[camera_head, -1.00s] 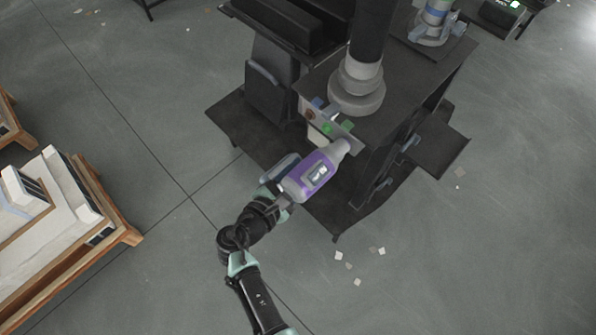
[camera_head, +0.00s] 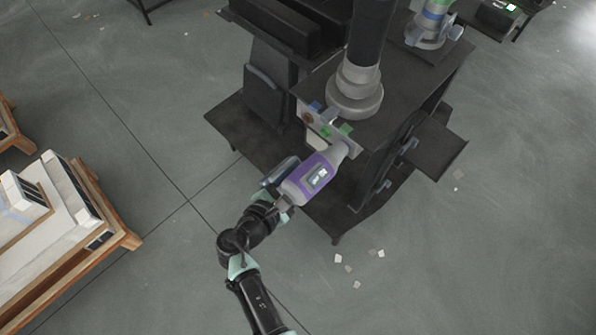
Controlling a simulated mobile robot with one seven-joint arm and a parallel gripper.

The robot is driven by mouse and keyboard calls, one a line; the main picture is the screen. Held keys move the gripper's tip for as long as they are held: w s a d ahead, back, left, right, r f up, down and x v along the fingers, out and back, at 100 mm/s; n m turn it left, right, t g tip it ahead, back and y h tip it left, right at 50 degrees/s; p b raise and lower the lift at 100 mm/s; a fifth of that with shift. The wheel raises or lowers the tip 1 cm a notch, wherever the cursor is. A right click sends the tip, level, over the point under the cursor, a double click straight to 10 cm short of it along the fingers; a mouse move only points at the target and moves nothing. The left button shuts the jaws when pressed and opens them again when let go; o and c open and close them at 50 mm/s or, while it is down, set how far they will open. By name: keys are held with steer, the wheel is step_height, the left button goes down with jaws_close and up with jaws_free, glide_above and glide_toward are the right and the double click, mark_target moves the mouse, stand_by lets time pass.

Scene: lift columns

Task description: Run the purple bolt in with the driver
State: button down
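The driver (camera_head: 312,179) is a purple and grey tool with a small display on its side. My gripper (camera_head: 283,203) is at its lower left end and appears shut on it, though the fingers are partly hidden. The driver's grey nose points up and right at the right end of a pale plate (camera_head: 320,133) on the front of the dark station. The nose looks to touch the plate or be very near it. The plate carries blue, green and reddish-brown pieces. I cannot see a purple bolt; the driver's nose may hide it.
A grey column base (camera_head: 355,97) stands on the dark station top above the plate. A dark lower shelf (camera_head: 238,130) juts out at the left. Wooden pallets with pale boxes (camera_head: 70,215) stand at the far left. The floor at lower right is clear except for small scraps.

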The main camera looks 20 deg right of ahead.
steer(key=shift+s+a+r+p, duration=0.15)
steer(key=shift+s+a, duration=0.25)
steer(key=shift+a, duration=0.75)
steer(key=shift+s+a+p, duration=0.2)
steer(key=shift+s+a, duration=0.15)
steer(key=shift+a, duration=0.95)
steer(key=shift+s+a, duration=0.35)
steer(key=shift+a, duration=0.55)
steer(key=shift+s+a, duration=0.35)
steer(key=shift+a, duration=0.5)
